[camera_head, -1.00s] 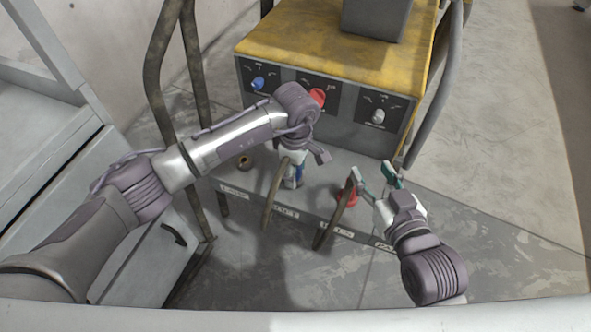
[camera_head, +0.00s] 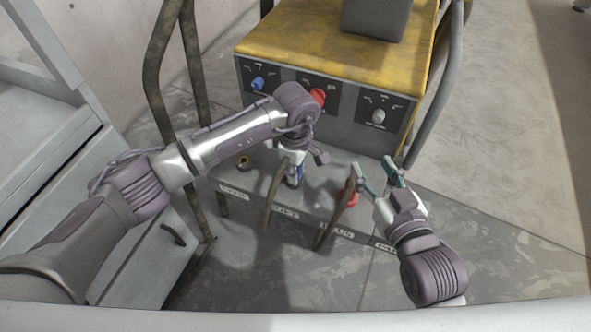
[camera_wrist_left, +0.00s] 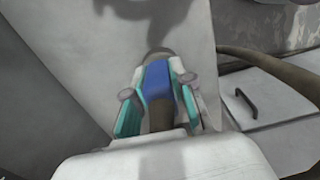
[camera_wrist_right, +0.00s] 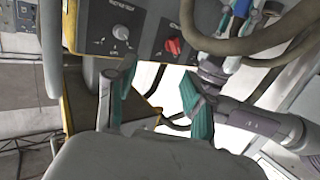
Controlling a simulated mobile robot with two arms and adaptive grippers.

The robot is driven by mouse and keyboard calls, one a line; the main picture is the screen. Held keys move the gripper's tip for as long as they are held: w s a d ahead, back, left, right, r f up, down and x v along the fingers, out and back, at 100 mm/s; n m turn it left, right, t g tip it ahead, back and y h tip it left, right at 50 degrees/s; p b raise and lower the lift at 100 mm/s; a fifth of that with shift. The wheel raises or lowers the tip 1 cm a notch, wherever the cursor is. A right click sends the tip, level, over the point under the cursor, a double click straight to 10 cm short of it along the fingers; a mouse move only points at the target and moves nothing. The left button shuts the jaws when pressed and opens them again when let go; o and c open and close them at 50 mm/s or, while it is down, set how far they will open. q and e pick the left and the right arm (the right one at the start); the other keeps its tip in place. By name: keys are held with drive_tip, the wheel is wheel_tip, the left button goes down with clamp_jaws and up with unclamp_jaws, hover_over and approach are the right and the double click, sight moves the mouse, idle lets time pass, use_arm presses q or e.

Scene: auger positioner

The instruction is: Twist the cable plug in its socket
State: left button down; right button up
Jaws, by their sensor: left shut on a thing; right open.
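The blue cable plug (camera_wrist_left: 157,78) stands in the lower panel of the yellow-topped machine. My left gripper (camera_head: 293,172) is shut on it; in the left wrist view its teal pads press on both sides of the blue body. The socket under the plug is mostly hidden. My right gripper (camera_head: 375,175) is open and empty, just right of a red plug (camera_head: 351,190) on the same panel. In the right wrist view its fingers are spread apart with nothing between them.
The machine (camera_head: 330,60) has a blue knob (camera_head: 257,84), a red knob (camera_head: 317,96) and a grey knob (camera_head: 378,116). Dark cables (camera_head: 272,195) hang in front of the panel. A brass-coloured socket (camera_head: 243,162) sits left. A metal tube frame (camera_head: 160,100) stands at the left; floor to the right is clear.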

use_arm(q)
drive_tip(key=shift+m+b, duration=0.35)
drive_tip(key=shift+m, duration=0.25)
drive_tip(key=shift+m+b, duration=0.6)
drive_tip(key=shift+m, duration=0.5)
drive_tip(key=shift+s+m+b, duration=0.1)
drive_tip(key=shift+m+b, duration=0.45)
drive_tip(key=shift+m, duration=0.05)
use_arm(e)
wheel_tip(320, 180, up, 12)
drive_tip(key=s+a+t+y, duration=0.1)
drive_tip(key=s+t+y, duration=0.1)
drive_tip(key=t, duration=0.6)
drive_tip(key=shift+a+r+y, duration=0.15)
drive_tip(key=shift+a+y, duration=0.05)
drive_tip(key=shift+y, duration=0.2)
